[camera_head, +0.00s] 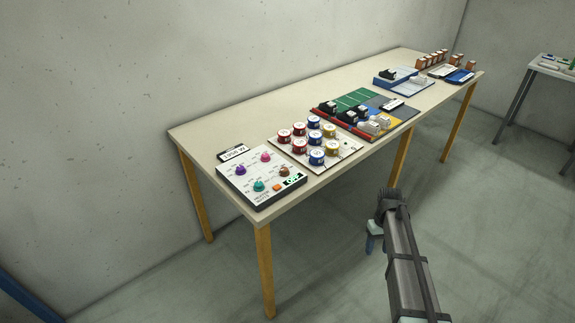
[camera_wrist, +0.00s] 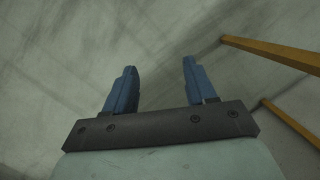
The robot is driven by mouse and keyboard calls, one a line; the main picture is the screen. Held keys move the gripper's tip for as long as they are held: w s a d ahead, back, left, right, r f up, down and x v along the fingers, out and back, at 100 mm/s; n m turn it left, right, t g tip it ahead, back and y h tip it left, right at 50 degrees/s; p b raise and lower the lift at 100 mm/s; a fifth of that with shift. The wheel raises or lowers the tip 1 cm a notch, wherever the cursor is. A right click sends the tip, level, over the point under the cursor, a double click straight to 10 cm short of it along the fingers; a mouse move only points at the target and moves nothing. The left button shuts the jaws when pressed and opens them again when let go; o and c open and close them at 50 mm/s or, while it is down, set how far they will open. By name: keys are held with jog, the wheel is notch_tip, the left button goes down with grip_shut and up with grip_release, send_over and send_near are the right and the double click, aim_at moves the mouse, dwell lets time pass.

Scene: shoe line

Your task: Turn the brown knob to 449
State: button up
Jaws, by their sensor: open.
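The brown knob (camera_head: 284,171) sits on a white control panel (camera_head: 250,192) at the near left end of the table. The panel also bears a purple knob (camera_head: 240,170), a pink knob (camera_head: 265,157) and a teal knob (camera_head: 259,186). An orange button (camera_head: 277,187) and a small green display (camera_head: 292,179) lie near its front edge; the digits are too small to read. My gripper (camera_head: 374,238) hangs off the table's front side, apart from the panel. In the wrist view its two blue fingers (camera_wrist: 158,80) are spread and empty above the floor.
The long table (camera_head: 220,120) stands along the wall. Right of the panel is a board with several colored round pots (camera_head: 316,138), then trays with shoes (camera_head: 362,115). A small sign (camera_head: 233,152) stands behind the panel. Table legs (camera_wrist: 270,50) show in the wrist view.

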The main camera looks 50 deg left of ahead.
jog(key=s+a+r+n, duration=0.1)
jog(key=s+a+r, duration=0.1)
jog(key=a+r, duration=0.6)
jog(key=s+a+r+n+t, duration=0.1)
jog(key=s+a+r+n, duration=0.1)
jog(key=a+r, duration=0.6)
jog(key=s+a+r+n+y, duration=0.1)
jog(key=s+a+r, duration=0.1)
jog(key=a+r, duration=0.7)
jog(key=shift+s+a+n, duration=0.1)
jog(key=shift+a+n, duration=0.3)
jog(key=shift+a, duration=0.5)
notch_tip(320, 180, up, 11)
jog(key=n, duration=0.2)
send_over(284, 169)
jog(key=shift+t+y, duration=0.3)
jog(key=shift+t, duration=0.1)
notch_tip(284, 169, down, 14)
jog(key=shift+r, duration=0.2)
grip_shut()
